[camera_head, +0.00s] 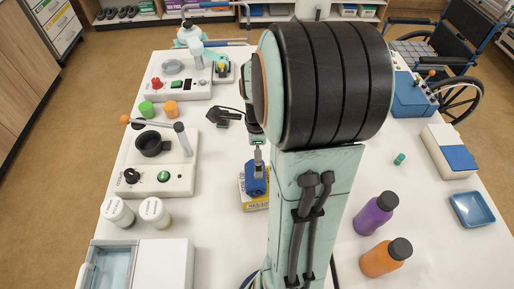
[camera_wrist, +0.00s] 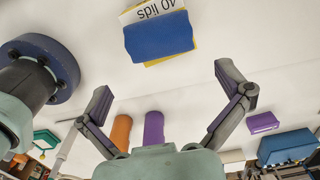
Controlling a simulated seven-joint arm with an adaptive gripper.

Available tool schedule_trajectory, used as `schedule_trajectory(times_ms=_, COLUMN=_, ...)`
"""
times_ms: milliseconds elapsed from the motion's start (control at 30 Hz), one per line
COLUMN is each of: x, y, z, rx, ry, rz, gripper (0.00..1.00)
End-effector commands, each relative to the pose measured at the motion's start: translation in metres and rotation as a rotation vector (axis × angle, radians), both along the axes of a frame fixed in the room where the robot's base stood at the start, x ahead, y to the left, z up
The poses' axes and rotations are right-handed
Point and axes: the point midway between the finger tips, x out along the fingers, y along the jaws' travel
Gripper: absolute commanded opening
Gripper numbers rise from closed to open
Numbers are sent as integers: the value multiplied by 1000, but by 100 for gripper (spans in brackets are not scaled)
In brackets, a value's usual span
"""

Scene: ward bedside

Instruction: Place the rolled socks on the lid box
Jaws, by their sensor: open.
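The rolled socks, a dark blue bundle (camera_head: 257,180), lie on top of the lid box (camera_head: 256,203), a yellow and white carton on the white table. In the wrist view the blue socks (camera_wrist: 158,38) cover much of the box, with its "40 lids" print (camera_wrist: 150,11) showing beside them. My gripper (camera_wrist: 166,86) is open, its two fingers wide apart with nothing between them. The socks are beyond the fingertips and apart from them in that view. In the head view my arm hides part of the gripper, and one grey finger shows just behind the socks.
To the left stand a device with a black cup ring (camera_head: 154,144), two white-lidded jars (camera_head: 118,212) and green and orange caps (camera_head: 171,108). To the right are purple (camera_head: 375,214) and orange (camera_head: 386,258) bottles and a blue tray (camera_head: 472,209). Table right of the jars is clear.

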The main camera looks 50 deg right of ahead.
Motion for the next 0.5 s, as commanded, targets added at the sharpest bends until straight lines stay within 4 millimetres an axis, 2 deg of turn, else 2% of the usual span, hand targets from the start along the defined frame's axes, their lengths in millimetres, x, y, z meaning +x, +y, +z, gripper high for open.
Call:
schedule_trajectory(times_ms=133, x=0, y=0, z=18, rx=-1, ry=-1, rz=0, gripper=100)
schedule_trajectory(times_ms=367, x=1, y=5, z=26, rx=1, ry=1, rz=42, gripper=100)
schedule_trajectory(times_ms=467, x=2, y=32, z=37, rx=-4, ry=0, rz=279, gripper=100)
schedule_trajectory(times_ms=500, x=1, y=50, z=43, rx=-3, ry=0, rz=440, gripper=100)
